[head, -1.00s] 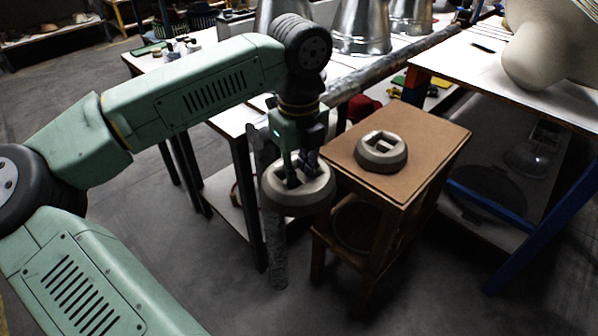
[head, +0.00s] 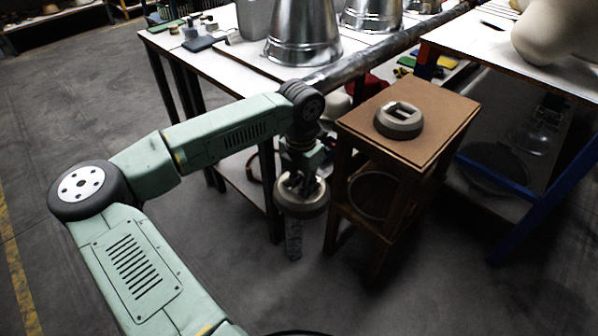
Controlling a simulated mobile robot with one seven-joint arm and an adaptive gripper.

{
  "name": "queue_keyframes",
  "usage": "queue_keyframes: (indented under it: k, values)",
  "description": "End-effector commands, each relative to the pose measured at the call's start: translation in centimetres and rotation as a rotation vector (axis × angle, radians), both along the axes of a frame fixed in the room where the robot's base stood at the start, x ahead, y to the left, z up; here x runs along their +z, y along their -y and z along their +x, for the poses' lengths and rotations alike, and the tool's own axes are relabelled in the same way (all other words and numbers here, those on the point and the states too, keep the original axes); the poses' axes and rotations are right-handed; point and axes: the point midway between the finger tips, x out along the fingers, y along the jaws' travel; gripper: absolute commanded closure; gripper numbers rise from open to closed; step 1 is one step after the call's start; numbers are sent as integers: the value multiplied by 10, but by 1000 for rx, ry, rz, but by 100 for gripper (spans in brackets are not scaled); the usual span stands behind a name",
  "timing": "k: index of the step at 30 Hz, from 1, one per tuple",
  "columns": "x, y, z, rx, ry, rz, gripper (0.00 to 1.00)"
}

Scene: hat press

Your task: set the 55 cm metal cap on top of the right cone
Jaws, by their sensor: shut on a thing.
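My gripper (head: 299,178) is shut on a round grey metal cap (head: 303,205) and holds it in the air, left of the small wooden stool. A second, similar cap (head: 398,119) lies on top of the stool; no size marking is readable on either. Shiny metal cones (head: 303,32) stand on the white table behind; another cone (head: 371,14) is to its right. Their tops are cut off by the frame edge. The held cap is well apart from the cones and lower than the table top.
The wooden stool (head: 437,115) stands beside the held cap. A long grey pipe (head: 400,47) runs along the table's near edge. A white table (head: 487,44) with a pale rounded form (head: 560,38) is at right. Open floor (head: 120,140) lies at left.

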Motion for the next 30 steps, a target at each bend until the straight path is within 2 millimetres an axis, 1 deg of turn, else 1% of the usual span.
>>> queue_keyframes:
  k: [1, 8, 14, 22, 30]
  values:
    - [-12, 3, 2, -86, -1, -4, 100]
    - [-71, 10, 9, -525, 4, 0, 100]
    - [-124, 19, 7, -917, 6, 2, 100]
    - [-194, 33, -4, -1460, 9, 4, 100]
    - [-260, 50, -25, -2003, 10, 3, 100]
